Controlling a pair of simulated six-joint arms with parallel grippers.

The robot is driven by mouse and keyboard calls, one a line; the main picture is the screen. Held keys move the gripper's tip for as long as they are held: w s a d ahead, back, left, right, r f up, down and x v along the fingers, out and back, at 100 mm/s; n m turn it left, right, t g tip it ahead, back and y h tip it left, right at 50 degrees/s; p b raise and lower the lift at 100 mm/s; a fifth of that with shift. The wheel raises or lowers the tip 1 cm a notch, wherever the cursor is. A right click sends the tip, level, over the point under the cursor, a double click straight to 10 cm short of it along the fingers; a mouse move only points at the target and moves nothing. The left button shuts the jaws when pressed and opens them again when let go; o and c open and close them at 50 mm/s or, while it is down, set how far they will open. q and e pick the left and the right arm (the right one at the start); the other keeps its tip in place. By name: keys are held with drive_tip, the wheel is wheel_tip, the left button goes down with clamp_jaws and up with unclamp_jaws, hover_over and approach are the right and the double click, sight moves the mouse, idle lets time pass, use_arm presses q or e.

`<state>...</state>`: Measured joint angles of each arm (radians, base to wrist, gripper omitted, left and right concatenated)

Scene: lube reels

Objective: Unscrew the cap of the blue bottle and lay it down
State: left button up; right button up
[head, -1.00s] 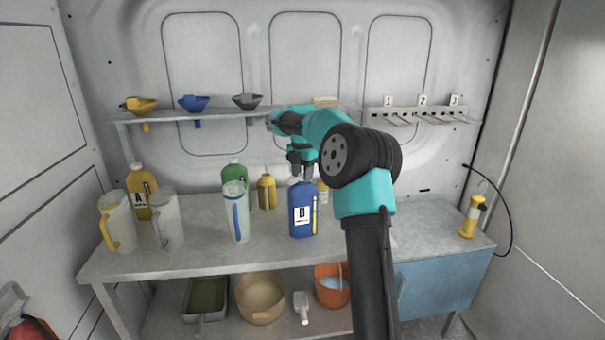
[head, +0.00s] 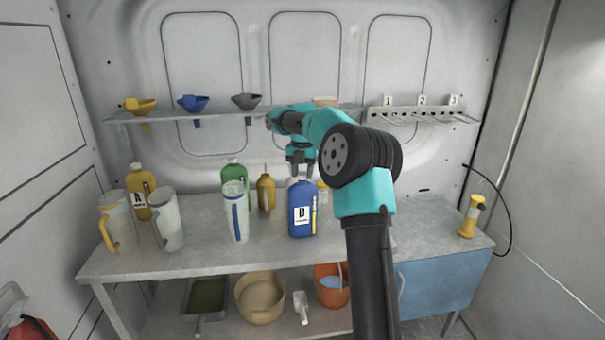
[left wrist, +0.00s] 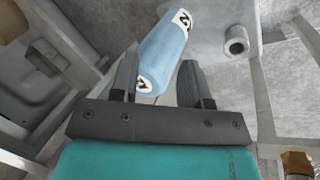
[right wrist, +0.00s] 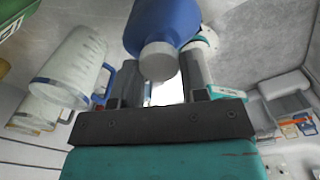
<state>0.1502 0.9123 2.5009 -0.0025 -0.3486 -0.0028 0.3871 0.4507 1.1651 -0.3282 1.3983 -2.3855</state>
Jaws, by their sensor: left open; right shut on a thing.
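The blue bottle (head: 301,215) with a white "B" label stands upright on the bench, right of the middle. My right gripper (head: 300,172) points down over its neck. In the right wrist view the pale grey cap (right wrist: 160,60) sits between the fingers, in line with the blue bottle (right wrist: 165,22), and the gripper is shut on it. I cannot tell whether the cap is loose on the neck. My left gripper (left wrist: 158,88) shows only in its wrist view, open. A light blue cylinder with number labels (left wrist: 165,50) lies beyond its fingers, seemingly not held.
Left of the blue bottle stand a clear jug with a blue handle (head: 236,212), a green bottle (head: 234,172) and a small yellow can (head: 266,192). Bare bench top (head: 420,235) lies to the right, before a yellow lamp (head: 470,216). A funnel shelf (head: 220,113) runs behind.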

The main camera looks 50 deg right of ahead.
sight(303, 174)
drive_tip(key=shift+r, duration=1)
drive_tip(key=shift+r, duration=0.15)
drive_tip(key=shift+r, duration=2.4)
